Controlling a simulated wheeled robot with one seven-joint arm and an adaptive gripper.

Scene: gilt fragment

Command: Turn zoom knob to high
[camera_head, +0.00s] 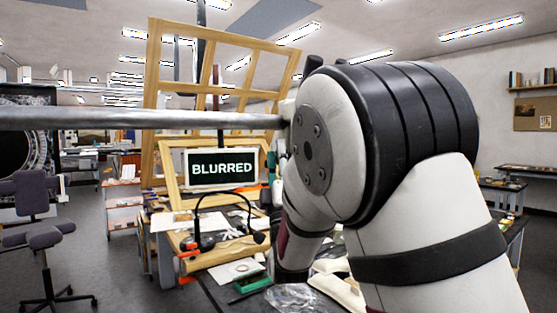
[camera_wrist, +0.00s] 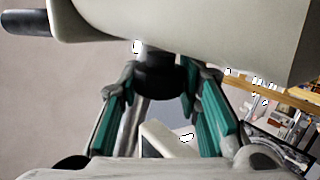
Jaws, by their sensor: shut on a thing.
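In the wrist view my gripper (camera_wrist: 160,72) has its two teal-padded fingers on either side of a dark round knob (camera_wrist: 159,83), shut on it. The knob sits just below a large pale housing (camera_wrist: 190,25). No zoom marking on the knob is legible, so its setting cannot be told. In the head view a screen (camera_head: 222,168) reads "BLURRED". My own arm covers the right middle of that view and hides the knob and most of the gripper.
A wooden frame (camera_head: 153,85) stands behind the screen. The crowded worktable holds papers (camera_head: 172,221), a dark curved-arm lamp or tool (camera_head: 197,225), and a green item (camera_head: 252,284). A grey chair (camera_head: 40,235) stands left on open floor. A long metal bar (camera_head: 120,119) crosses the head view.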

